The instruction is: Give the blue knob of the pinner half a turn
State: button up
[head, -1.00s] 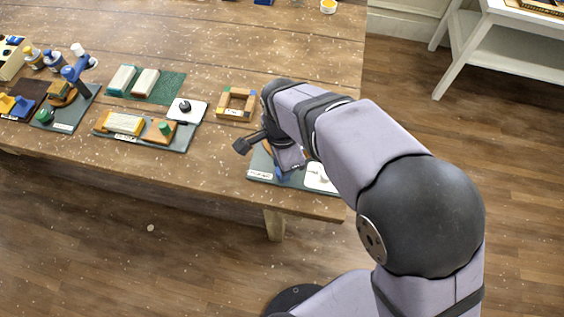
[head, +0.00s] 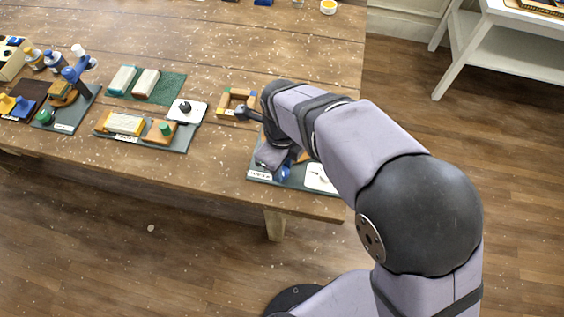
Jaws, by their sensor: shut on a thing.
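The pinner stands on a dark board (head: 300,181) near the front right corner of the table, mostly hidden under my arm. A bit of blue (head: 284,172) shows beside my wrist; I cannot tell whether it is the knob or another blue part. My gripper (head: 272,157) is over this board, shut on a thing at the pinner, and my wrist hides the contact. I cannot see how far the knob is turned.
A small wooden frame (head: 237,104) with coloured corners lies just left of my wrist. Other boards with blocks, such as one with a green knob (head: 166,128), stand further left. The table's front edge is close to the pinner's board.

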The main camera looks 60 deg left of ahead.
jog(key=m, duration=0.4)
jog(key=shift+m, duration=0.3)
dwell(0.5)
jog(key=o, duration=1.1)
jog(key=shift+c, duration=0.2)
jog(key=shift+r+b, duration=1.2)
jog(key=shift+r, duration=2.5)
jog(key=shift+w, duration=0.15)
